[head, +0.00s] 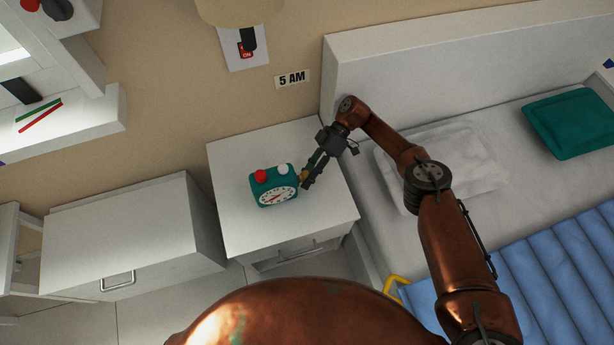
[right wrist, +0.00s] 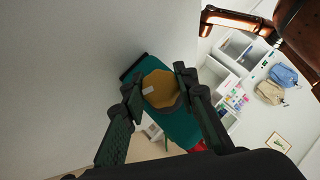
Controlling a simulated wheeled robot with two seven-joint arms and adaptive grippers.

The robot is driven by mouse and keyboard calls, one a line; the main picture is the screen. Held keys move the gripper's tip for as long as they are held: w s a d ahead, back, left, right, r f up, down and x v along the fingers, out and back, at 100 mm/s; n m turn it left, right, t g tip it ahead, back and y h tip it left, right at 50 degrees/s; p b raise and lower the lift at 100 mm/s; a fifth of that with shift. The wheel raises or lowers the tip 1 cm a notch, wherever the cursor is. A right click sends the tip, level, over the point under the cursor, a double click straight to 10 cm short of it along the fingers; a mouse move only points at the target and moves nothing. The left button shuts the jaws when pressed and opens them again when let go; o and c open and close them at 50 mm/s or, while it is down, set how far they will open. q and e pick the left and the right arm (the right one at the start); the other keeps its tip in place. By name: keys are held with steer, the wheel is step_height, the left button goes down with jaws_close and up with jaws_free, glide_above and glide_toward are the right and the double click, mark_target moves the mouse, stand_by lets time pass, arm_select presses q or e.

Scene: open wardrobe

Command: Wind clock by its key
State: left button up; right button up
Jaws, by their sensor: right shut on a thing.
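The teal clock (head: 274,186) stands on the white nightstand (head: 237,225), with a white dial, a red knob and a white knob on top. Its yellow key (head: 304,175) sticks out on its right side. In the right wrist view the key (right wrist: 159,90) shows as a yellow many-sided knob on the teal clock body (right wrist: 178,125). My right gripper (head: 307,180) comes in from the right, with its fingers on both sides of the key and shut on it. It also shows in the right wrist view (right wrist: 158,91). My left gripper is not in view.
A bed with a white pillow (head: 440,157), a teal cushion (head: 572,122) and a blue cover (head: 560,265) lies right of the nightstand. A white cabinet (head: 125,235) stands to the left. A switch (head: 246,49) and a "5 AM" sign (head: 292,79) are on the wall behind.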

mark_target(307, 174)
steer(key=o, duration=1.2)
steer(key=shift+r, duration=0.1)
step_height(307, 174, up, 10)
steer(key=shift+f, duration=0.1)
